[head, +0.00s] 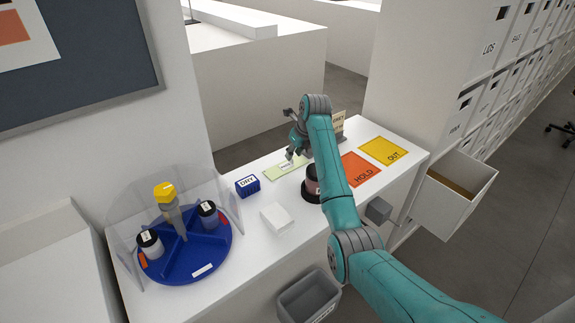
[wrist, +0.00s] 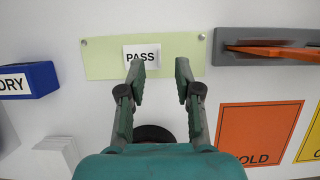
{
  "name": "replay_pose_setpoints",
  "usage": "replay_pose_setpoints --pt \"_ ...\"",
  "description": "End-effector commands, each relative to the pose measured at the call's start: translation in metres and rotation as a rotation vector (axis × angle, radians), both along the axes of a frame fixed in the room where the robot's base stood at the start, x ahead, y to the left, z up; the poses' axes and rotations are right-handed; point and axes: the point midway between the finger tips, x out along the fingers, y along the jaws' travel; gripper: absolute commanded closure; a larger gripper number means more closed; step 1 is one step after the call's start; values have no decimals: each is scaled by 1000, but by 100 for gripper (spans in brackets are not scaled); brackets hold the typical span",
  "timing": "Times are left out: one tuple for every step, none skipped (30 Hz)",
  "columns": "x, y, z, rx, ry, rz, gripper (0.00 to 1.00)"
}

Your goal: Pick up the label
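A small white label (wrist: 142,55) reading PASS lies on a pale green mat (wrist: 102,58) in the wrist view. The mat also shows in the head view (head: 272,172), where my gripper hides much of it and I cannot make out the label clearly. My gripper (wrist: 157,68) is open and empty, pointing down over the mat's near part. The left fingertip appears near the label's lower left corner, and the right fingertip is well to the label's right. I cannot tell the fingertips' exact height. In the head view my gripper (head: 291,155) is at the back of the counter.
A dark jar (head: 312,183) and white stack (head: 277,217) are nearer. HOLD (head: 360,170) and OUT (head: 384,151) mats lie right; a blue carousel (head: 187,262) is left.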

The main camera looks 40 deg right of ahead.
Motion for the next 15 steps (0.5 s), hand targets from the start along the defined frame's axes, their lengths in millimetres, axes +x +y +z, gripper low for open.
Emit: replay_pose_setpoints --pt "3 2 -8 1 2 0 67" --pt "5 2 -12 1 3 0 67" --pt "7 2 -16 1 1 0 67" --pt "8 2 -20 1 2 0 67" --pt "9 2 -22 1 2 0 67" --pt "11 2 -25 0 0 0 67" --pt "12 2 -27 0 0 0 67" --pt "12 2 -28 0 0 0 67" --pt "13 2 -29 0 0 0 67" --pt "13 2 -29 0 0 0 67" --pt "13 2 -29 0 0 0 67" --pt "13 2 -29 0 0 0 67" --pt "13 2 -29 0 -1 0 67" --pt "13 2 -29 0 -1 0 67" --pt "13 1 -29 0 0 0 67"
